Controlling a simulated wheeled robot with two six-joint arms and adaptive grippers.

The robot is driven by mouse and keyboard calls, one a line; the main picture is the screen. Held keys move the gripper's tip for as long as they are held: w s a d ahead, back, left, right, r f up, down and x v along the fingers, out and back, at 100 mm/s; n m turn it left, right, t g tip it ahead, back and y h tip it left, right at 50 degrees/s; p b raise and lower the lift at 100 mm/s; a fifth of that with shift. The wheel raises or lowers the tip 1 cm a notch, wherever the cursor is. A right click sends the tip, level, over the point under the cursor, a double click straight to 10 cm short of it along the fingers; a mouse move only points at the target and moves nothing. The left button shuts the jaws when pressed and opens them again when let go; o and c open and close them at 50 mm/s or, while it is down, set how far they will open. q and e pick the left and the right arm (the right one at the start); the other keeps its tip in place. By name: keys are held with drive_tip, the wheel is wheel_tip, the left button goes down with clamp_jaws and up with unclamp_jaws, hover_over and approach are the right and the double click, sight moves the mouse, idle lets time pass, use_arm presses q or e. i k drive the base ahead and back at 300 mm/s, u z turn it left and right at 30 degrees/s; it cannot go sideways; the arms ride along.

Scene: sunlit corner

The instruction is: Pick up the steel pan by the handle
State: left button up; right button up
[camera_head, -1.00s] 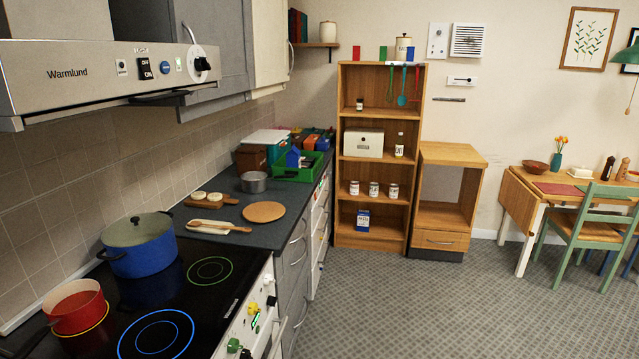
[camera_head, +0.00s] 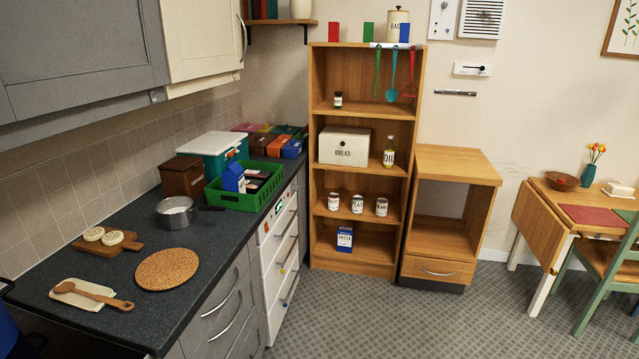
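A small steel pan (camera_head: 175,213) stands upright on the dark worktop, in front of the green crate. Something pale shows inside the pan. Neither of my grippers is in view.
A round cork mat (camera_head: 167,269), a board with two round pale items (camera_head: 104,240) and a spoon on a rest (camera_head: 92,294) lie nearer on the worktop. The green crate (camera_head: 245,189) and a brown box (camera_head: 184,177) stand behind the pan. The floor (camera_head: 350,320) right of the drawers is clear.

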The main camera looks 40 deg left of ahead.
sight(193, 213)
drive_tip(key=i, duration=1.7)
drive_tip(key=u, duration=0.8)
drive_tip(key=i, duration=1.05)
drive_tip(key=u, duration=0.85)
